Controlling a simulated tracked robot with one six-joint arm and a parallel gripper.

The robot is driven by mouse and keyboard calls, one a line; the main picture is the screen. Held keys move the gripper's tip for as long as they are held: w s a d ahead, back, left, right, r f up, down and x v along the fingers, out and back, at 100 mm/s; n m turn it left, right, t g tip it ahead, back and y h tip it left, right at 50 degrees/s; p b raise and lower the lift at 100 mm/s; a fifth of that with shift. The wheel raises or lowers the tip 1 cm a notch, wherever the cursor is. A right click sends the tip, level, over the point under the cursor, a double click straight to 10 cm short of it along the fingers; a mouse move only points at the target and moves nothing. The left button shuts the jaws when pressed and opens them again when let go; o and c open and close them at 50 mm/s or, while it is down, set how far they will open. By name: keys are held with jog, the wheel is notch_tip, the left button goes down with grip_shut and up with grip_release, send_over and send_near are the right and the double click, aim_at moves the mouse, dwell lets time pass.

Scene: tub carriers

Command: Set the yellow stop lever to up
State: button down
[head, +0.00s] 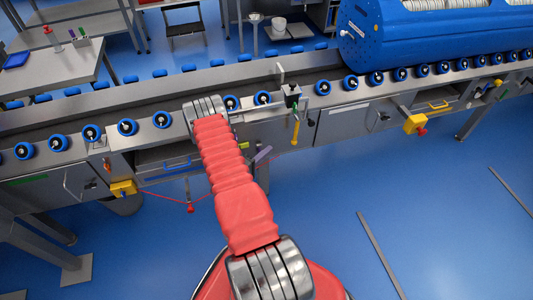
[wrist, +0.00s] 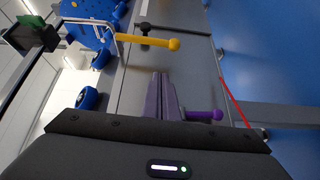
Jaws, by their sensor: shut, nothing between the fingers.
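My gripper (wrist: 163,80) shows in the wrist view as two purple-grey fingers shut together and empty. Its tips are below the lever in that picture, apart from it.
A black-knobbed lever (wrist: 145,28) sits beside the yellow one. A purple ball-ended lever (wrist: 205,115) is right beside my fingers; I cannot tell whether they touch. A red cord (wrist: 234,101) runs nearby. Blue rollers (head: 263,98) line the conveyor; a blue drum (head: 375,45) stands at right.

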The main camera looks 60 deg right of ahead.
jog(key=s+d, duration=0.5)
jog(key=d, duration=0.4)
jog(key=shift+d+f, duration=0.25)
jog(key=shift+s+d+f, duration=0.1)
jog(key=shift+s+d, duration=0.55)
jog(key=shift+s, duration=0.05)
jog(key=shift+w, duration=0.15)
